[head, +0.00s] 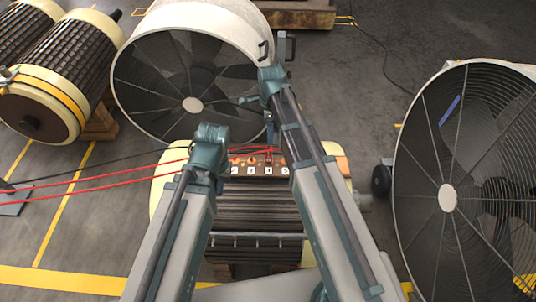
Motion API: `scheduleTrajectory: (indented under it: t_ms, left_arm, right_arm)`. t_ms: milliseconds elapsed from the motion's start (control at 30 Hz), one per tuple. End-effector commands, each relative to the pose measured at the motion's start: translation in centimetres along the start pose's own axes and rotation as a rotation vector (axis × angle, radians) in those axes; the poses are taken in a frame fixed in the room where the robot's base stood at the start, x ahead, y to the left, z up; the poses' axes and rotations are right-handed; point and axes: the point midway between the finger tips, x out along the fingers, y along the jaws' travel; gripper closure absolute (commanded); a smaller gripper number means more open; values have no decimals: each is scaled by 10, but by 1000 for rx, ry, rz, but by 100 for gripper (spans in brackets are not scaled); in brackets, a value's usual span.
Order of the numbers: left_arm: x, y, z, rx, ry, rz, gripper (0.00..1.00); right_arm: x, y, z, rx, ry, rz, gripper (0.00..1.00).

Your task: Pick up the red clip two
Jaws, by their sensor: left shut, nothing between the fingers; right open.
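A rotor stand's terminal strip (260,168) lies ahead between my arms, with numbered white labels and small orange-red terminals. A red clip (268,157) sits at its middle right, where red cables end; I cannot read which clip is number two. My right gripper (269,130) points down just above this clip, open and apart from it as far as I can tell. My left gripper (219,181) is low at the strip's left end, shut and empty, mostly hidden by its own wrist.
Red cables (100,182) and a black cable run from the left to the strip. A large drum fan (192,105) stands behind it, and another fan (447,197) stands at the right. Ribbed rotors (75,70) lie at upper left. Grey floor is free between.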

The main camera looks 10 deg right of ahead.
Motion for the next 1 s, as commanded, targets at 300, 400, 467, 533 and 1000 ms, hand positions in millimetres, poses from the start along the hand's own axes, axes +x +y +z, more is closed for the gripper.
scheduleTrajectory:
  t_ms: [300, 400, 467, 533, 1000]
  left_arm:
    - [40, 4, -2, 0, 0, 0, 100]
    - [54, 5, -3, 0, 0, 0, 100]
    - [62, 6, -4, 0, 0, 0, 100]
    - [72, 7, -4, 0, 0, 0, 100]
    - [88, 8, -5, 1, 0, 0, 100]
  right_arm:
    - [40, 0, 0, -2, 0, 0, 31]
    - [54, 0, 1, -2, 0, 0, 31]
    - [62, 0, 1, -2, 0, 0, 31]
    - [72, 0, 1, -2, 0, 0, 31]
    - [89, 1, 2, -3, 0, 0, 31]
